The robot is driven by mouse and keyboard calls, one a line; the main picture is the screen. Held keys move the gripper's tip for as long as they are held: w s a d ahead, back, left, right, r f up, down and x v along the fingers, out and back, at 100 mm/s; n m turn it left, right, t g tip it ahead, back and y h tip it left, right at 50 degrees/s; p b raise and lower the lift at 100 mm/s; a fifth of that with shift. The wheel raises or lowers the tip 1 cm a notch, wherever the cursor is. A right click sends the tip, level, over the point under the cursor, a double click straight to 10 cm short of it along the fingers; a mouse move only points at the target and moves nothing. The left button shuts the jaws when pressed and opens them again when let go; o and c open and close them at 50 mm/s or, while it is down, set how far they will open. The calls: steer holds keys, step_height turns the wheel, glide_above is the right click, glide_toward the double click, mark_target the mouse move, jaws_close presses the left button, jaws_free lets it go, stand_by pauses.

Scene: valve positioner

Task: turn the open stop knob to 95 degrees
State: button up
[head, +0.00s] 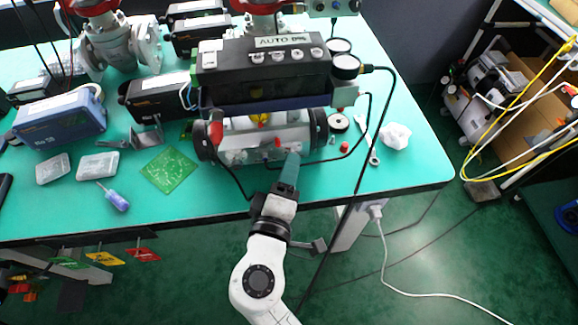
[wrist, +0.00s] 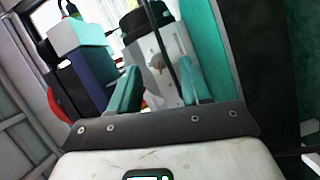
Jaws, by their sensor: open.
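The positioner (head: 262,72) is a long black box labelled "AUTO 0%" with several round buttons on top. Below it lies a silver cylinder actuator (head: 240,124) with black end caps. A small red knob (head: 278,142) shows on the cylinder's near side, beside my fingers; I cannot tell whether it is the open stop knob. My gripper (head: 292,157) reaches the cylinder's near side from the front. In the wrist view, its two teal fingers (wrist: 160,80) stand apart, with a pale metal body behind the gap. Contact with any knob cannot be made out.
A red handle (head: 215,132) is at the cylinder's left end. Gauges (head: 346,65) and black cables are on the right. A green circuit board (head: 169,170), blue screwdriver (head: 114,197) and wrench (head: 372,150) lie on the green bench (head: 225,197).

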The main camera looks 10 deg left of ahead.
steer(key=s, duration=0.9)
steer(key=shift+a+r, duration=0.4)
steer(key=shift+a, duration=0.05)
steer(key=shift+s, duration=0.1)
steer(key=w+d+f+m+g+h+p, duration=0.1)
steer(key=d+f+m+g+h+p, duration=0.2)
steer(key=d, duration=0.7)
steer(key=d+f+m+g+h+p, duration=0.1)
steer(key=d+f+m+g, duration=0.3)
steer(key=d, duration=0.6)
steer(key=s+d+f+m+g+y+p, duration=0.2)
steer(key=s+d+m+g+y+p, duration=0.2)
steer(key=s+d+m+g, duration=0.3)
steer(key=s+d+g+y, duration=0.1)
steer(key=s+d+g, duration=0.1)
steer(key=s+d, duration=0.3)
steer(key=shift+s+d+m+y, duration=0.3)
steer(key=shift+s, duration=1.5)
